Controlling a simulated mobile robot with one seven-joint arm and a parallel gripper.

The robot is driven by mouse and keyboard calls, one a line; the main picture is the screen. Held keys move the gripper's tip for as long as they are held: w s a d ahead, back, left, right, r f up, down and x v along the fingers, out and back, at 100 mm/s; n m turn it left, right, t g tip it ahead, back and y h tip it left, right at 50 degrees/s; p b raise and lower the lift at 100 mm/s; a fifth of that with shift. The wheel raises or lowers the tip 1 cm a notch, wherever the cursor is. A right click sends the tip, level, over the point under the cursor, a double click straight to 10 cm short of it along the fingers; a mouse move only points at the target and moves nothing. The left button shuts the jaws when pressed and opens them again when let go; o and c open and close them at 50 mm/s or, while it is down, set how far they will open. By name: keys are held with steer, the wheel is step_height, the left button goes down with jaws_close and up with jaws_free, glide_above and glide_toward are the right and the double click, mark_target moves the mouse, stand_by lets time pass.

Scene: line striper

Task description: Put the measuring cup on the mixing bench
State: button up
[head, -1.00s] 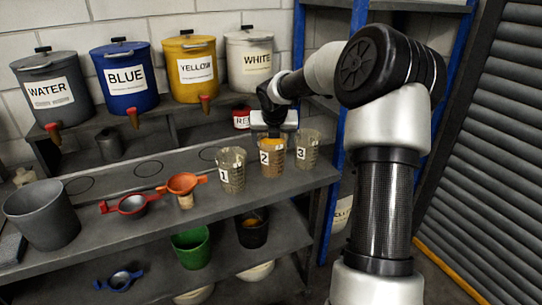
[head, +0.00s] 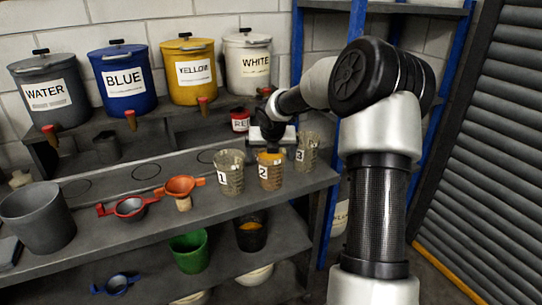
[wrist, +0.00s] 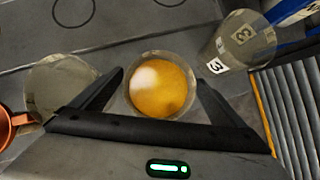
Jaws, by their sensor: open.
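Three clear graduated cups stand on the bench (head: 140,222): cup 1 (head: 230,175), cup 2 (head: 271,176) and cup 3 (head: 307,150). Cup 2 holds orange-yellow contents with a white patch, seen from above in the wrist view (wrist: 161,86). My gripper (wrist: 160,80) is open, with one finger on each side of cup 2. I cannot tell whether the fingers touch it. In the head view my gripper (head: 272,138) is at cup 2's far side, near its rim. Cup 3 (wrist: 228,48) leans in the wrist view through perspective; cup 1 (wrist: 62,85) is partly hidden by a finger.
A red scoop (head: 131,207) and an orange funnel-like scoop (head: 182,188) lie left of the cups. A grey bucket (head: 38,218) stands far left. Labelled paint tubs, such as the yellow one (head: 188,92), line the back shelf. A blue rack post (head: 352,60) rises at right.

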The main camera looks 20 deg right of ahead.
steer(key=p+v, duration=0.2)
steer(key=v, duration=0.9)
steer(key=shift+s+r, duration=0.2)
steer(key=shift+r, duration=0.15)
steer(key=shift+a, duration=0.1)
